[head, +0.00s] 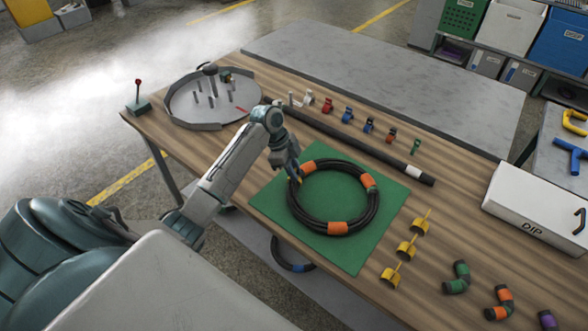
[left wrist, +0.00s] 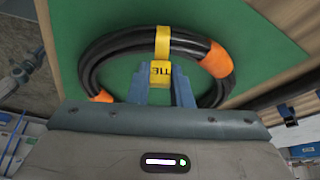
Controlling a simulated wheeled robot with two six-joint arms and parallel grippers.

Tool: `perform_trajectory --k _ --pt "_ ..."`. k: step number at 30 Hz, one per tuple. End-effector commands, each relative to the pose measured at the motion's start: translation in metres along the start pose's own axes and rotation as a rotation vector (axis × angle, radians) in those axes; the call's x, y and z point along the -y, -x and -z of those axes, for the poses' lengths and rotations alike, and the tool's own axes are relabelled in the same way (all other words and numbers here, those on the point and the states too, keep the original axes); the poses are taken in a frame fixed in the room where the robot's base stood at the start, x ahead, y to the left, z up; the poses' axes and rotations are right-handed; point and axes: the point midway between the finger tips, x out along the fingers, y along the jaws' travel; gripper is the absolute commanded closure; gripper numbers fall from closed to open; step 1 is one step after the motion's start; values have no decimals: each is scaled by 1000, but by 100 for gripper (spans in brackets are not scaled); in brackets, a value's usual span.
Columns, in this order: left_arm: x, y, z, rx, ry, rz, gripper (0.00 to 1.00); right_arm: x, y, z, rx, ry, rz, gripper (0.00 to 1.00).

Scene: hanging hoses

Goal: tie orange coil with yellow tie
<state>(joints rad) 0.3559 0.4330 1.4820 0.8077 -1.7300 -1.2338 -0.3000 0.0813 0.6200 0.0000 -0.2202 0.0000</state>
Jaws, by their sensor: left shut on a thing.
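The orange coil (head: 290,205), a ring of black hose with several orange bands, lies flat on a green mat (head: 352,262). It also shows in the left wrist view (left wrist: 95,65). My left gripper (head: 295,178) is at the coil's upper-left side. In the left wrist view its blue fingers are shut on the block of a yellow tie (left wrist: 161,72) marked TIE. The tie's strap crosses over the hose between two orange bands. Whether it passes under the hose is hidden. My right gripper is not in view.
Several yellow ties (head: 406,248) lie right of the mat. Green and orange elbow pieces (head: 457,278) are at the lower right. A black bar (head: 350,145) and small coloured clips (head: 348,115) lie behind. A round metal tray (head: 190,122) is at the back left, a white DIP box (head: 525,205) at right.

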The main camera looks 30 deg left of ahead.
Motion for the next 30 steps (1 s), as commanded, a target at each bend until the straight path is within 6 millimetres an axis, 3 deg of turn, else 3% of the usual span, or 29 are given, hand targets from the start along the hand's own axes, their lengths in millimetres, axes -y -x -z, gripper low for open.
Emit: perform_trajectory --k 30 --pt "0 -10 -4 0 0 1 100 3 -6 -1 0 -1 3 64"
